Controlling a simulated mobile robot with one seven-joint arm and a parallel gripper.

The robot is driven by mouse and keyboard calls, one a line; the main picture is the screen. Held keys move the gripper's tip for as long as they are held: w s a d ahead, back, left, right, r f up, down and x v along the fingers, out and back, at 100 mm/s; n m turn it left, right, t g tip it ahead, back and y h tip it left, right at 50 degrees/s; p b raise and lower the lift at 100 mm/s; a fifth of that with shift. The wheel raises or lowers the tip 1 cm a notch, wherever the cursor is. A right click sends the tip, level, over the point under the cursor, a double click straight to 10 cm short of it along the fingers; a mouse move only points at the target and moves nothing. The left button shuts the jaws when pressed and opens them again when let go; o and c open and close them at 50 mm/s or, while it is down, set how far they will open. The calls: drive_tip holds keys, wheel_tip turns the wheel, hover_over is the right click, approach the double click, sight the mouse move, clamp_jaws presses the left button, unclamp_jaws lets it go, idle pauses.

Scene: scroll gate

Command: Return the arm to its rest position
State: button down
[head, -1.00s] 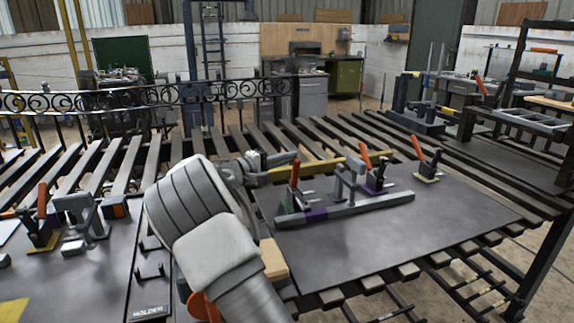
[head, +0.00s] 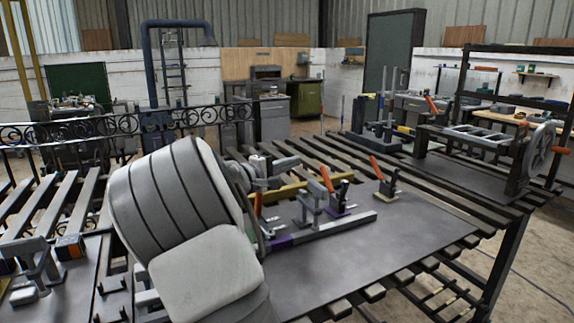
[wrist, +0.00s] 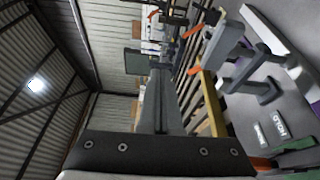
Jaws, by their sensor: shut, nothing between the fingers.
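My arm fills the lower left of the head view, its grey wrist bent over the table. My gripper (head: 288,163) points right, above the back part of the dark metal plate (head: 385,232). In the wrist view its fingers (wrist: 160,85) are together and empty. A fixture with a long grey bar (head: 345,225), a purple block and orange-handled clamps stands on the plate, to the right of my wrist. The gripper looks apart from it. My wrist hides part of the plate and the bar's left end.
A slatted table carries the plate. A black scroll-work gate piece (head: 60,135) stands at the back left. More clamps (head: 35,265) sit at the left. A frame with a wheel (head: 538,150) stands at the right. The wrist view also shows roof and wall.

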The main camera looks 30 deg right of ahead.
idle(0.3)
drive_tip(key=s+a+f+m+g+y, duration=0.1)
drive_tip(key=s+f+m+g+y, duration=0.2)
drive_tip(key=s, duration=0.5)
drive_tip(key=s+a+f+m+y, duration=0.1)
drive_tip(key=s+f+y, duration=0.2)
drive_tip(key=s+y, duration=0.35)
drive_tip(key=s+a+f+t+y, duration=0.25)
drive_tip(key=s+a+y, duration=0.45)
drive_tip(key=s+a, duration=1.3)
wheel_tip(320, 180, up, 14)
drive_tip(key=p, duration=1.4)
drive_tip(key=shift+d+r, duration=0.15)
drive_tip(key=shift+d, duration=0.05)
